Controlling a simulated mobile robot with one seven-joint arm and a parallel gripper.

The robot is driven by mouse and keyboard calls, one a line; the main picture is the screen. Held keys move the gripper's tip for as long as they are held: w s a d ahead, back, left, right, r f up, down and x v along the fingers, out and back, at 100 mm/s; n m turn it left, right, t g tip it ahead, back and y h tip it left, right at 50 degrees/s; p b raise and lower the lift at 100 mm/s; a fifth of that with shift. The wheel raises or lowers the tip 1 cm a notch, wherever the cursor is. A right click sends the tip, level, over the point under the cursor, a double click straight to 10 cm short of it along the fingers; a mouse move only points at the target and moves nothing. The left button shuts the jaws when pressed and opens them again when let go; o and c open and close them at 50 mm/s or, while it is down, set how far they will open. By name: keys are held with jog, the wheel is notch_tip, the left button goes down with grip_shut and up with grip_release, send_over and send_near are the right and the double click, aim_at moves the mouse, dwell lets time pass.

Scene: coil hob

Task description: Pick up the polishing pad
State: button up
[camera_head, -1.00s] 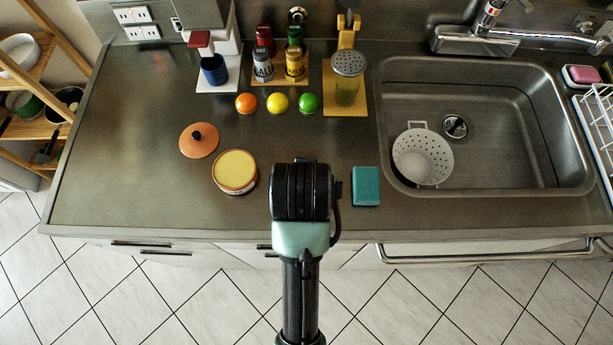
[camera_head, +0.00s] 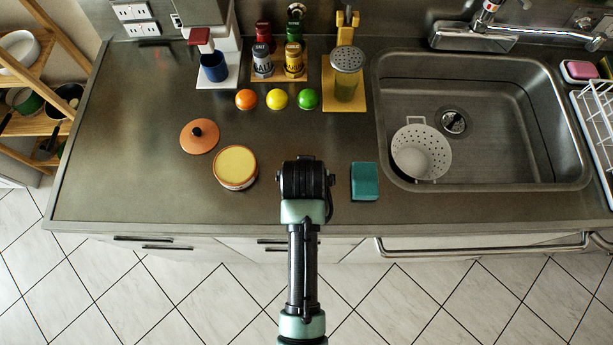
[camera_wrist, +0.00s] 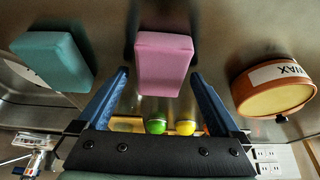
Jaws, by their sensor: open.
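A pink block-shaped pad (camera_wrist: 164,62), which I take for the polishing pad, shows in the wrist view on the steel worktop. In the head view my arm hides it. My gripper (camera_wrist: 158,75) is open, its two blue fingers pointing toward the pink pad, one on either side of its near end. Whether the fingertips reach down beside it I cannot tell; nothing is gripped. In the head view my wrist covers the fingers. A teal block (camera_head: 364,181) lies right of my wrist; it also shows at left in the wrist view (camera_wrist: 52,60).
An open wax tin (camera_head: 235,167) stands left of my wrist, with an orange black-knobbed disc (camera_head: 199,136) behind it. Orange, yellow and green balls (camera_head: 277,99) lie farther back. The sink (camera_head: 490,165) holding a white strainer (camera_head: 421,152) is at right. The left worktop is clear.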

jog(key=c, duration=1.3)
notch_tip(320, 180, up, 10)
jog(key=shift+b, duration=0.4)
jog(key=o, duration=0.6)
jog(key=c, duration=0.5)
